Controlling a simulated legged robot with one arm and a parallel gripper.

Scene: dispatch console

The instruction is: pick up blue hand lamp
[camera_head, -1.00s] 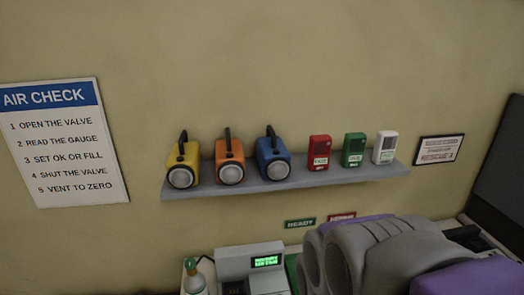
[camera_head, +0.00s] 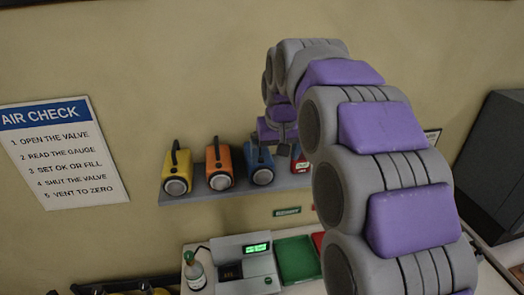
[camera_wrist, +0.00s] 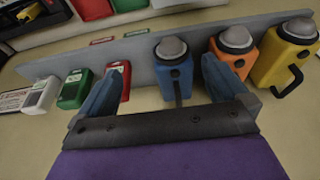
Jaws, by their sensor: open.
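The blue hand lamp (camera_head: 260,167) stands on the wall shelf, right of the orange lamp, partly hidden by my arm at its upper right. In the wrist view, which is turned upside down, the blue lamp (camera_wrist: 173,75) and its dark handle show between the two fingers of my gripper (camera_wrist: 160,67). The fingers are spread and hold nothing. The left finger overlaps the red box in the picture, and the right finger is near the orange lamp. In the head view my gripper (camera_head: 278,135) is just above and right of the blue lamp. I cannot tell whether they touch.
On the shelf (camera_head: 207,191) stand an orange lamp (camera_head: 219,165) and a yellow lamp (camera_head: 177,172) to the left. A red box (camera_wrist: 118,80), a green box (camera_wrist: 76,90) and a white box (camera_wrist: 40,95) stand on the other side. Below is a console (camera_head: 243,262).

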